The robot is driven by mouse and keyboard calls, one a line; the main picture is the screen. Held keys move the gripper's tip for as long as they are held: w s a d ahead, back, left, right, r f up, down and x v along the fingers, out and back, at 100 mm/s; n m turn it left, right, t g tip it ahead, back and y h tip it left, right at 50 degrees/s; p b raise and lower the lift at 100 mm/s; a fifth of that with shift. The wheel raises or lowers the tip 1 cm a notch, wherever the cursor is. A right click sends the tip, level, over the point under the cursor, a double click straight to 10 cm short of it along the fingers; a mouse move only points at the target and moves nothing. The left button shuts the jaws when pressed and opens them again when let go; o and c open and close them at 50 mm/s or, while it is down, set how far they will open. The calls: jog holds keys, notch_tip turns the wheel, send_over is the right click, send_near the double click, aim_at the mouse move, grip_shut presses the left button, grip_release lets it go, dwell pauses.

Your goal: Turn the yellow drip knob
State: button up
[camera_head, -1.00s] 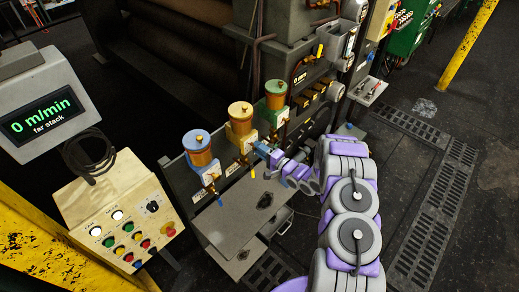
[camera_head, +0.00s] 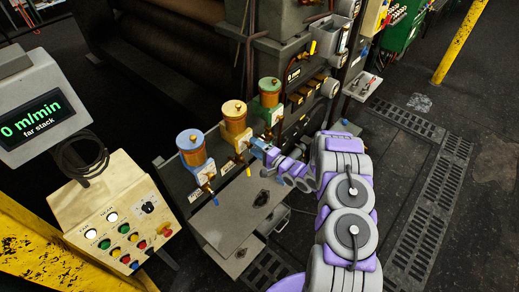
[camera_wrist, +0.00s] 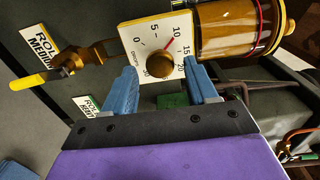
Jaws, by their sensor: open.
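The yellow-topped drip unit (camera_head: 235,118) stands between a blue one and a green one on the machine's side. In the wrist view, its pale dial plate (camera_wrist: 143,28) carries a round brass-brown knob (camera_wrist: 158,65), with a red pointer line near the 10. My gripper (camera_wrist: 160,70) is open, with one blue finger on each side of the knob. I cannot tell whether either finger touches it. In the head view, my gripper (camera_head: 262,150) is at the front of the yellow unit and hides its dial.
The blue unit (camera_head: 191,148) is left and the green unit (camera_head: 270,95) right. A yellow-tipped lever (camera_wrist: 28,82) sits left of the dial. A grey plate (camera_head: 225,222) lies below my gripper. A button panel (camera_head: 120,215) and display (camera_head: 35,115) stand at left.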

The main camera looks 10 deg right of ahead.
jog(key=b+v, duration=0.1)
jog(key=v, duration=1.6)
jog(key=shift+d, duration=0.15)
jog(key=w+d+n+g+h+b, duration=0.4)
jog(key=w+d+n+h, duration=0.1)
jog(key=d+h, duration=0.3)
jog(key=s+d+r+n+g+h+b, duration=0.1)
jog(key=s+r+g+h+b, duration=0.3)
jog(key=s+r+h, duration=0.35)
jog(key=s+a+r+n+g+y+b, duration=0.1)
jog(key=s+a, duration=0.5)
jog(key=s, duration=0.6)
jog(key=s+a+r+n+g+y+b, duration=0.2)
jog(key=s+a, duration=0.5)
jog(key=s, duration=0.4)
jog(key=s+a+r+n+g+y+b, duration=0.1)
jog(key=s+a+g, duration=0.4)
jog(key=s, duration=0.7)
notch_tip(320, 180, up, 3)
jog(key=shift+s+a+f+n+y+b, duration=0.1)
jog(key=shift+s+a+n+y+b, duration=0.45)
jog(key=shift+a, duration=0.7)
